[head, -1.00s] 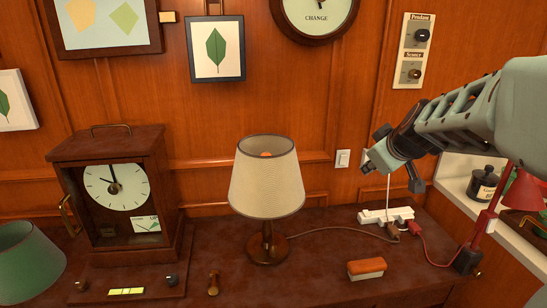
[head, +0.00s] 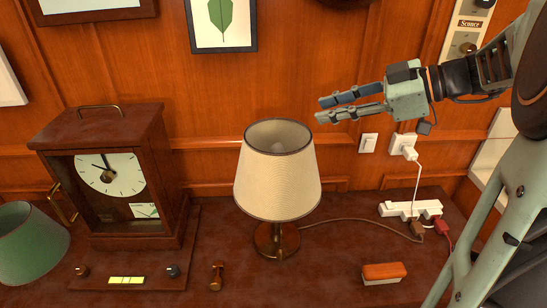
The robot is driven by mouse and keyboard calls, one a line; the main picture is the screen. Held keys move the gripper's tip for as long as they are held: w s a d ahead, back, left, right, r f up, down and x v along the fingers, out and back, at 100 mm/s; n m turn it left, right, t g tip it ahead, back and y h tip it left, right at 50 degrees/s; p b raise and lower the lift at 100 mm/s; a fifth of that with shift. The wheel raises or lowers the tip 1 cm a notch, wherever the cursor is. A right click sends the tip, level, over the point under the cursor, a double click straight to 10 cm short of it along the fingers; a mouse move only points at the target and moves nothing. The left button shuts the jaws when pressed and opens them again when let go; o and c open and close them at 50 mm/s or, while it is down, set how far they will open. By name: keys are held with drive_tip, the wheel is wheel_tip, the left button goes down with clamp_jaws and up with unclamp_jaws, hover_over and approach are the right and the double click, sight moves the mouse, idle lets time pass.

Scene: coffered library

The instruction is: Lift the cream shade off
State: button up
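The cream shade (head: 277,178) sits on a dark brown lamp base (head: 277,240) on the desk, in the middle of the head view. The shade is upright, and its top opening shows. My gripper (head: 322,109) is above and to the right of the shade, apart from it, with its fingers pointing left. The two fingers lie roughly one above the other with a narrow gap between the tips. Nothing is between them.
A wooden clock case (head: 105,180) stands left of the lamp, with a green shade (head: 32,243) at the far left. An orange-topped brush (head: 384,273) and a white power strip (head: 410,209) lie to the right. The lamp's cord (head: 350,222) runs to the strip. A small brass-and-wood piece (head: 216,277) stands in front.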

sight(292, 121)
drive_tip(key=p+x, duration=0.1)
drive_tip(key=x, duration=0.8)
drive_tip(key=shift+w+a+f+p, duration=0.1)
drive_tip(key=shift+a+f+p, duration=0.15)
drive_tip(key=shift+p, duration=0.15)
clamp_jaws()
